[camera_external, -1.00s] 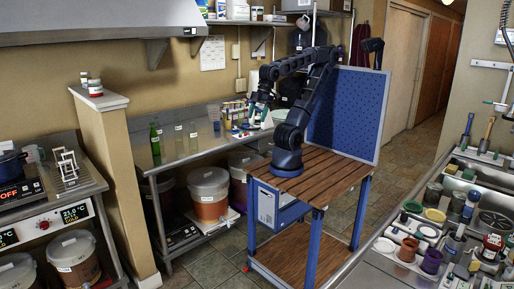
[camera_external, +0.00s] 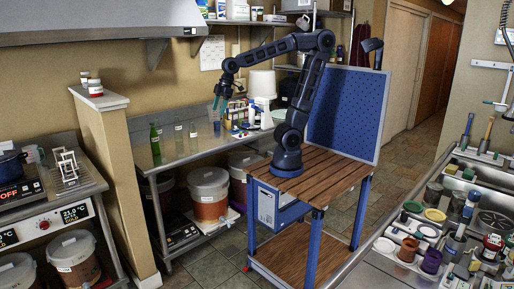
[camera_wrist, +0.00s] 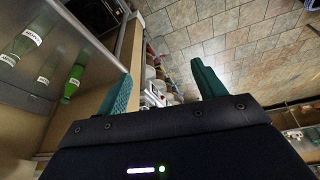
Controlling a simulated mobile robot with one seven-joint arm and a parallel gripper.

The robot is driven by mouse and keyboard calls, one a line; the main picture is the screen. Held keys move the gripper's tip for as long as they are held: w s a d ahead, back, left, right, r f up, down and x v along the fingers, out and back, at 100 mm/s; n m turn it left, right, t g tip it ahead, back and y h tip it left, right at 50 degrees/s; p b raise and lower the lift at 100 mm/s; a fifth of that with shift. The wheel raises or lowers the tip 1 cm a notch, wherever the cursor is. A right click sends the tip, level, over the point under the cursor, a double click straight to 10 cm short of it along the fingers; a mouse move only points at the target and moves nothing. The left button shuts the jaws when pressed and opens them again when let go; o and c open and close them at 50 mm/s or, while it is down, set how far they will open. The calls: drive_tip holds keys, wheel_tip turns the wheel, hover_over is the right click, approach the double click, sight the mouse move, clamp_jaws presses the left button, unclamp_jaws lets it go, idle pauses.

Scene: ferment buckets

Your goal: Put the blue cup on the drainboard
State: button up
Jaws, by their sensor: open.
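A small blue cup-like vessel (camera_external: 216,127) stands on the steel side table in the external view; it is small, and I cannot pick it out in the wrist view. My gripper (camera_external: 218,103) hangs above it, pointing down, with a gap that is hard to judge. In the wrist view the teal fingers of my gripper (camera_wrist: 162,85) are spread apart with nothing held between them. The steel sink counter (camera_external: 365,268) is at the lower right; I cannot tell for sure which part is the drainboard.
Green bottles (camera_external: 155,140) stand left on the steel table (camera_external: 185,155), and also show in the wrist view (camera_wrist: 72,84). Small containers and a white bucket (camera_external: 262,84) crowd its right end. Cups and jars fill much of the sink counter. A blue pegboard (camera_external: 345,115) stands behind my arm.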

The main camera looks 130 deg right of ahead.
drive_tip(key=s+d+f+m, duration=0.1)
drive_tip(key=d+f+m, duration=0.1)
drive_tip(key=d, duration=1.4)
drive_tip(key=s+d+f+m, duration=0.1)
drive_tip(key=s+d+f, duration=0.1)
drive_tip(key=d, duration=1.3)
drive_tip(key=m+g+h, duration=0.1)
drive_tip(key=m, duration=0.3)
hover_over(216, 125)
drive_tip(key=s, duration=0.4)
wheel_tip(216, 125, down, 20)
drive_tip(key=x, duration=1)
drive_tip(key=shift+w+d, duration=0.1)
drive_tip(key=shift+w, duration=0.05)
drive_tip(key=shift+c, duration=0.2)
